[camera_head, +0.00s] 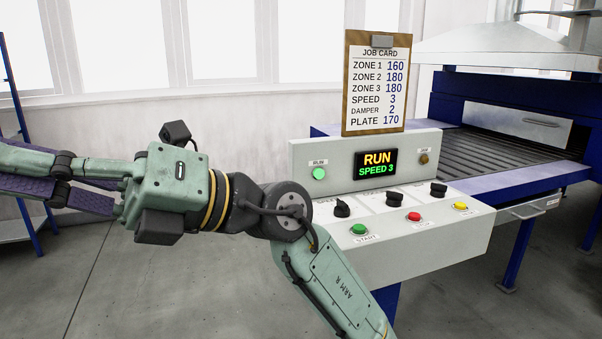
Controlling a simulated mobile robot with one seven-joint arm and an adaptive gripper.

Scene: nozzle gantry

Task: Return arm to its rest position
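My arm reaches up from the bottom of the head view, bends at a dark joint and runs left to my gripper (45,182). The gripper points to the left, with green links and purple pads. Its fingertips are cut off by the left edge, so I cannot tell whether it is open or shut. No held object shows in the visible part. The arm is in front of the left end of the grey control panel (440,248) and hides its lower left part. The panel's display (377,165) reads RUN, SPEED 3, and the green lamp (319,174) on its left is lit.
The panel carries a green button (359,229), a red button (414,216), a yellow button (460,206) and black knobs. A job card (377,85) stands behind it. A conveyor oven (500,110) is at right, a blue rack (22,150) at far left. Floor at lower left is clear.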

